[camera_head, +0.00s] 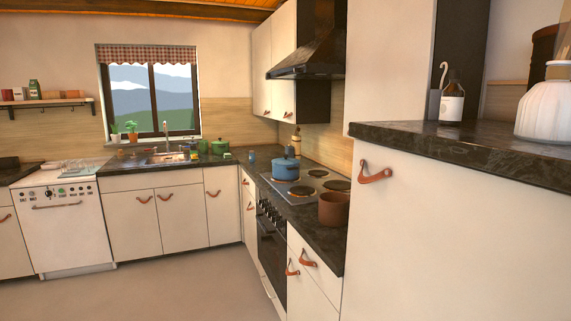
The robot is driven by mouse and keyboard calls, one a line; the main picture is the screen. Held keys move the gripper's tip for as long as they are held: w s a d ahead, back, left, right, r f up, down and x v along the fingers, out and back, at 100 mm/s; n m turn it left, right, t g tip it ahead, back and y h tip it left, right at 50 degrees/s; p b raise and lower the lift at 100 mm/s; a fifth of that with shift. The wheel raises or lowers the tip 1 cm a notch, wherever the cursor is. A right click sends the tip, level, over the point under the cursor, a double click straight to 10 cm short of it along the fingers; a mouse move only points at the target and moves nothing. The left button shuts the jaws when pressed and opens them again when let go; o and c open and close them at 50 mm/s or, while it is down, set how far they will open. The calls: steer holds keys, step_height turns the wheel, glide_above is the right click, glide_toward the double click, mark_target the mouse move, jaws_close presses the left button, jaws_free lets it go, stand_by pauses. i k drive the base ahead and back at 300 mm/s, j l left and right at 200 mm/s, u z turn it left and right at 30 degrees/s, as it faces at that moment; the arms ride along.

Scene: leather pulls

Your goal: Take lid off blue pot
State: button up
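The blue pot (285,171) stands on the hob at the back left of the stove top, beyond the near counter. Its blue lid (286,160) sits on top of it, with a small knob at the upper middle. The pot looks upright and closed. My gripper is not in this view, and no part of my arm shows.
A brown pot (334,209) stands at the hob's near right edge. A green pot (221,146) is on the far counter by the sink (167,158). A tall white cabinet (440,235) with a dark top fills the right foreground. The floor (165,292) is clear.

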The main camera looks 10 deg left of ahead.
mark_target(286, 161)
steer(key=i+j+u, duration=0.7)
steer(key=i+u, duration=0.35)
steer(key=i+j+u, duration=0.1)
steer(key=i, duration=0.8)
steer(key=i+j, duration=0.1)
steer(key=i, duration=0.8)
steer(key=j+u, duration=0.05)
